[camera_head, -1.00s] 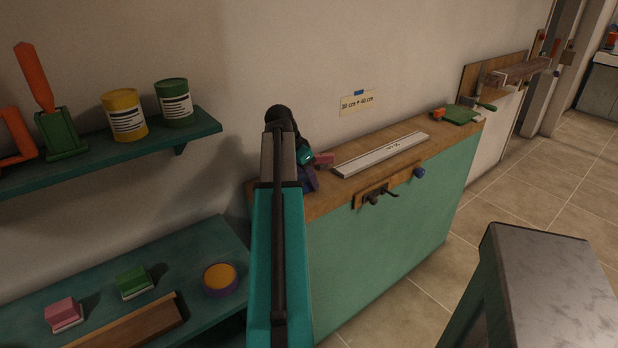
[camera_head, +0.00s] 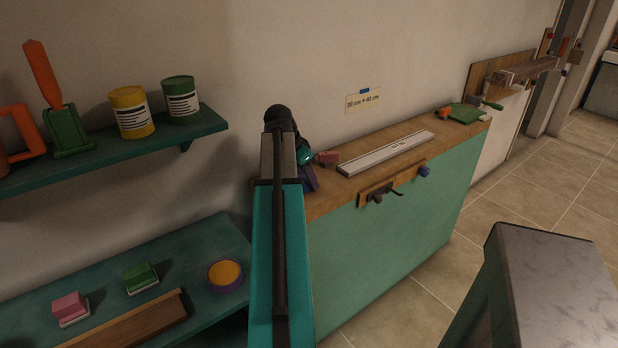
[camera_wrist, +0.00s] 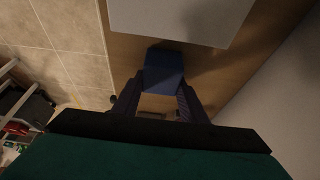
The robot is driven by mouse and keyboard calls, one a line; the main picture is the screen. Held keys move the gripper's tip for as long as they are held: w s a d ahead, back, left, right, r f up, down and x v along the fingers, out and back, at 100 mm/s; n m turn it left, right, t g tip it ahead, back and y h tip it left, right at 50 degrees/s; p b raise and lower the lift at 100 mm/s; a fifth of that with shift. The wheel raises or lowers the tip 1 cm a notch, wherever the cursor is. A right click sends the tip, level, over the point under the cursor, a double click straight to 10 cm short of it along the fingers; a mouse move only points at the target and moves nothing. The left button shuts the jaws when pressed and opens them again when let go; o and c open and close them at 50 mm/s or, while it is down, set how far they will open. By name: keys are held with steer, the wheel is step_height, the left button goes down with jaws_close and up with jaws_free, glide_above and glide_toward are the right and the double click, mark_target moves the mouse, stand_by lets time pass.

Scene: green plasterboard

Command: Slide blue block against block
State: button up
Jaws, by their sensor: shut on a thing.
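A blue block (camera_wrist: 164,68) shows in the wrist view between the two fingertips of my gripper (camera_wrist: 162,88), and the fingers are shut on it. The block is at the wooden bench top, close to the edge of a pale flat board (camera_wrist: 180,18); I cannot tell whether they touch. In the head view my gripper (camera_head: 309,178) is low at the left end of the bench, partly hidden by my arm, and the blue block cannot be made out clearly. A small reddish block (camera_head: 327,158) lies on the bench just right of my gripper, near the left end of the pale board (camera_head: 385,153).
A grey-topped stand (camera_head: 550,260) is at lower right. A wall note reads "30 cm + 40 cm".

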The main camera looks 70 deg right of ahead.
steer(key=shift+w+a+p, duration=0.2)
steer(key=shift+w+a, duration=0.3)
steer(key=shift+a, duration=0.3)
steer(key=shift+w+a+p, duration=0.2)
steer(key=shift+w+a, duration=0.3)
steer(key=shift+a, duration=0.3)
stand_by(0.3)
stand_by(0.8)
steer(key=o, duration=1.1)
steer(key=shift+o, duration=0.2)
steer(key=shift+r, duration=0.1)
steer(key=shift+b+v, duration=0.4)
steer(key=shift+v, duration=5.5)
steer(key=shift+a, duration=0.1)
